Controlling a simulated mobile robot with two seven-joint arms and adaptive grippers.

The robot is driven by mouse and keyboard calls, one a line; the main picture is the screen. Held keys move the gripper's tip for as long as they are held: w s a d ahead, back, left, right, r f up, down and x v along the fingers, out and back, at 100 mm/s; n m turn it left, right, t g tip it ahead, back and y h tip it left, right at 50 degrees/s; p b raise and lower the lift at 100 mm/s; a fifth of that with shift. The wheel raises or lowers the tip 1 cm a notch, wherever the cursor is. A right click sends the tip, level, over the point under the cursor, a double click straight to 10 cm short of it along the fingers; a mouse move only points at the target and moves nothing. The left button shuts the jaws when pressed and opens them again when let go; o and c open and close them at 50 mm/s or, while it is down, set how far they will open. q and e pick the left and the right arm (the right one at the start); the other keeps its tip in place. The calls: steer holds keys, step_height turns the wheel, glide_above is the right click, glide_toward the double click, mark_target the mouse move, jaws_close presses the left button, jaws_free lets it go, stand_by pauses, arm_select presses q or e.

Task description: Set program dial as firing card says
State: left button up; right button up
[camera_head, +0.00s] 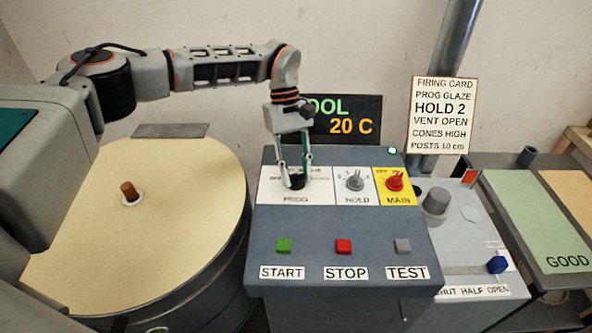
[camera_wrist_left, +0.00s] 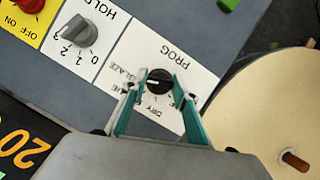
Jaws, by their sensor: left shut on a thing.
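The firing card (camera_head: 442,115) on the wall reads PROG GLAZE, HOLD 2, VENT OPEN, CONES HIGH, POSTS 10 cm. The black program dial (camera_wrist_left: 158,85) sits on a white PROG plate (camera_head: 317,190) at the left of the sloped control panel. My left gripper (camera_head: 294,182) comes down from above, its teal fingers shut on the dial; they also show around it in the left wrist view (camera_wrist_left: 156,92). A light mark shows on the dial. DRY and GLAZE can be read beside it; other labels are partly hidden, and the exact setting is unclear. My right gripper is out of view.
The grey HOLD dial (camera_head: 355,181) and red MAIN switch (camera_head: 395,181) are right of the program dial. START (camera_head: 283,246), STOP (camera_head: 344,246) and TEST (camera_head: 403,246) buttons lie below. A display (camera_head: 350,122) behind shows 20 C. The round kiln lid (camera_head: 190,215) is at left.

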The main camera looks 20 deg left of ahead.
arm_select(q)
steer(key=shift+r, duration=0.1)
stand_by(0.3)
steer(key=o, duration=1.1)
steer(key=v, duration=1.2)
